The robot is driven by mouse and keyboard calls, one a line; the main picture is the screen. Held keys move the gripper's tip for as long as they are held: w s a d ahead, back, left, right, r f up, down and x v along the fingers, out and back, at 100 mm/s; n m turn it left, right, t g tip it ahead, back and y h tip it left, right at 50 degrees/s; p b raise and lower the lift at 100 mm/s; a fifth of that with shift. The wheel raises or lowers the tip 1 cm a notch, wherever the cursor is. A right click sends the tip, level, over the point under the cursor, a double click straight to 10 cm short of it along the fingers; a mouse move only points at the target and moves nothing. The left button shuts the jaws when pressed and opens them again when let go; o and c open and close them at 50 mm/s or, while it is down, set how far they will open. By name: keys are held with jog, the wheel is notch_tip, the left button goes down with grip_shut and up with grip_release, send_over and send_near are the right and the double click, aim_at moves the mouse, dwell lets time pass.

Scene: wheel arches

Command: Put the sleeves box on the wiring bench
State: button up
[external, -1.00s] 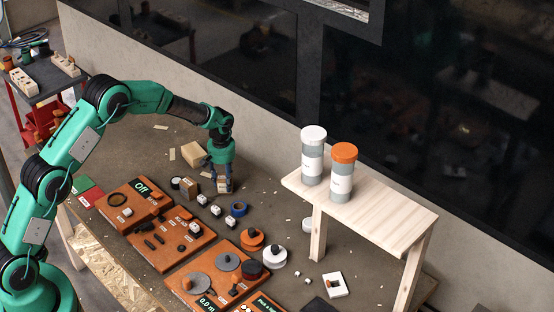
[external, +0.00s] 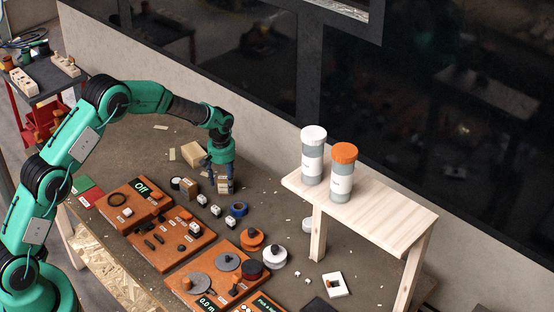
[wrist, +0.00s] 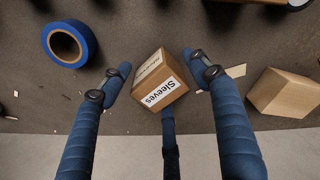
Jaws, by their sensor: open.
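The sleeves box (wrist: 162,80) is a small brown cardboard box with white labels, one reading "Sleeves". It sits between the fingers of my gripper (wrist: 160,84) in the wrist view, with gaps showing at the two side fingers. The third finger reaches up to the box's lower edge; I cannot tell if it touches. In the external view my gripper (external: 220,187) points down around the box (external: 224,185) over the brown worktable. My gripper is open. A dark-topped bench (external: 44,72) with cables stands at the far left; it may be the wiring bench.
A larger cardboard box (external: 194,153) lies behind my gripper, and a blue tape roll (external: 239,209) lies to its right. Small white blocks and orange boards (external: 134,200) crowd the front. A wooden shelf (external: 385,217) holding two jars stands at the right.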

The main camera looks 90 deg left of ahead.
aim_at(224, 179)
notch_tip(224, 179, up, 12)
jog(key=p, duration=0.2)
jog(key=shift+d, duration=0.3)
jog(key=shift+f, duration=0.1)
dwell(0.5)
dwell(0.4)
